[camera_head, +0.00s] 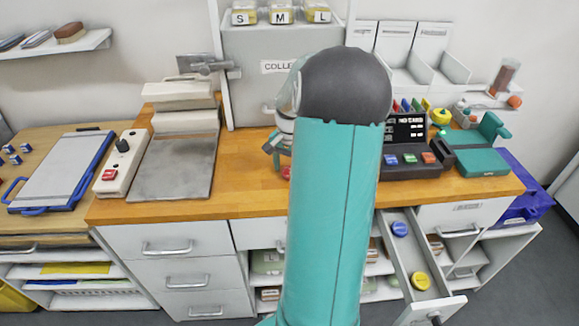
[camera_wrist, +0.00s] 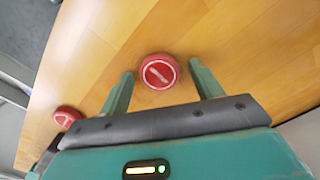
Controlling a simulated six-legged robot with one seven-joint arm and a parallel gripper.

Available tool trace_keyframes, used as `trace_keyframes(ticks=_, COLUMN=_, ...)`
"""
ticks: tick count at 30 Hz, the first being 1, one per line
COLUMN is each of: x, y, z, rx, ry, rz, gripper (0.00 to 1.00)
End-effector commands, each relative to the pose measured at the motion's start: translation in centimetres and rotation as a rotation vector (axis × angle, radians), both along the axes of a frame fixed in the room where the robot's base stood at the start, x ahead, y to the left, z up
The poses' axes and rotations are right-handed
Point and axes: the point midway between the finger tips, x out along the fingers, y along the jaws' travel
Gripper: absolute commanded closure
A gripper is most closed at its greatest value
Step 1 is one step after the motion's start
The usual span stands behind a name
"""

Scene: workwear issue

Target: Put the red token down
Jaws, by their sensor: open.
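A round red token (camera_wrist: 158,73) with a pale slanted mark lies flat on the wooden counter (camera_wrist: 225,30) in the wrist view. My gripper (camera_wrist: 161,69) is open, with one teal finger on each side of this token and visible gaps between. A second red token (camera_wrist: 67,117) lies to the left, outside the fingers, near the counter's edge. In the head view my arm hides most of my gripper, and a small bit of red (camera_head: 286,173) shows beside the arm.
An open drawer (camera_head: 412,257) at the front right holds a blue token (camera_head: 400,228) and a yellow token (camera_head: 421,281). A dark keypad device (camera_head: 408,150) and a teal stapler-like device (camera_head: 484,160) stand right of my arm. A grey plate (camera_head: 172,167) lies left.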

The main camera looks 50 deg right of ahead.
Motion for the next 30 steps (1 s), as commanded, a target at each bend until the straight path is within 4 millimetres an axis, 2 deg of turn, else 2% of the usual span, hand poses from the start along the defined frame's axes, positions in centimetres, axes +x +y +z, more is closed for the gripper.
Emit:
trace_keyframes(ticks=5, x=0.1, y=-0.1, z=1.8, rx=-0.004, ry=-0.002, rz=-0.001, gripper=0.35)
trace_keyframes(ticks=15, x=0.1, y=-0.4, z=9.0, rx=-0.005, ry=-0.002, rz=0.000, gripper=0.35)
trace_keyframes(ticks=18, x=0.2, y=-0.4, z=10.6, rx=-0.003, ry=-0.001, rz=0.000, gripper=0.35)
trace_keyframes(ticks=22, x=0.1, y=-0.5, z=11.8, rx=-0.002, ry=-0.001, rz=-0.001, gripper=0.35)
trace_keyframes(ticks=30, x=0.3, y=-0.1, z=12.4, rx=-0.005, ry=-0.002, rz=0.011, gripper=0.35)
